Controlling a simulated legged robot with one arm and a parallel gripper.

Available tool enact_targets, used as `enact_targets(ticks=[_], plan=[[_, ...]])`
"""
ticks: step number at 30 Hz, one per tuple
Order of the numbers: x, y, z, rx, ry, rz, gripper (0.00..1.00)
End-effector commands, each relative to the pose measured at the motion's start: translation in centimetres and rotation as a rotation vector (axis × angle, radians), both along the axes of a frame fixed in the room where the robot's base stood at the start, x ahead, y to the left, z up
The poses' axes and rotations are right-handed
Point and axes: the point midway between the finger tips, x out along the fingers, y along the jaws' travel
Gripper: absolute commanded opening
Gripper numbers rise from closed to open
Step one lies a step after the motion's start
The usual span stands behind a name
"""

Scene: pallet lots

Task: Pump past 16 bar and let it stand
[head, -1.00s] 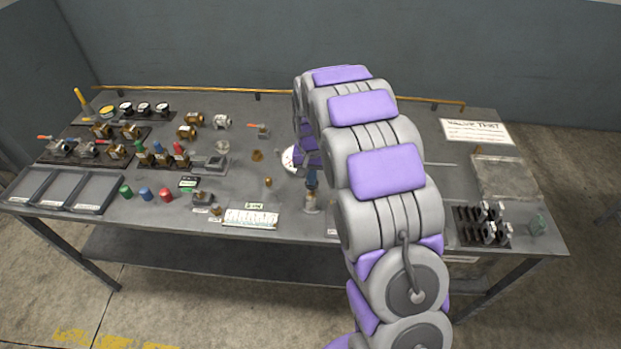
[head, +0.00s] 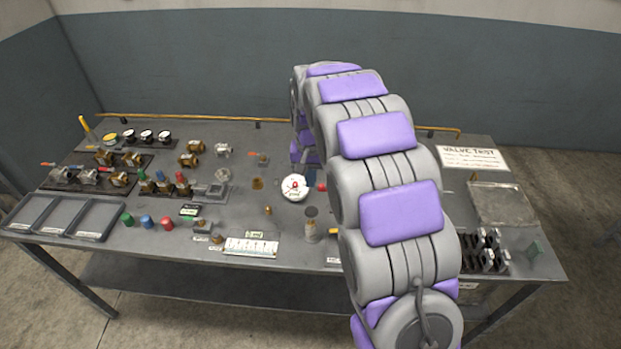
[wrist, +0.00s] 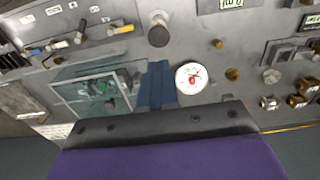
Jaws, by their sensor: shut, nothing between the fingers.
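A white round gauge (head: 294,187) with a red mark at its middle stands near the middle of the bench. It also shows in the wrist view (wrist: 191,78), right of my fingers; its reading is too small to tell. A short upright cylinder with a dark round top (head: 311,222), perhaps the pump, stands in front of the gauge. In the wrist view its top (wrist: 159,32) lies beyond my fingertips, apart from them. My gripper (wrist: 157,68) is shut and empty, its blue fingers together. In the head view my arm hides most of it.
A clear-walled box (wrist: 95,92) with a green part inside is left of my fingers in the wrist view. A grey three-part tray (head: 65,215), several valves and coloured caps fill the bench's left. A white sign (head: 473,158) and dark rack (head: 484,250) are right.

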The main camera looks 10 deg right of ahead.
Motion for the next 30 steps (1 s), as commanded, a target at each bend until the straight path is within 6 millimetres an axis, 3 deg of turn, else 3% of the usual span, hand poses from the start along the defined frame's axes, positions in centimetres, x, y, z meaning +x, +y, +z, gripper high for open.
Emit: enact_targets(ticks=[14, 23, 30], plan=[[0.0, 0.0, 0.2, 0.001, -0.001, 0.001, 0.00], [0.0, 0.0, 3.0, 0.003, 0.004, 0.001, 0.00], [-0.2, -0.1, 3.3, 0.002, 0.011, 0.000, 0.00]])
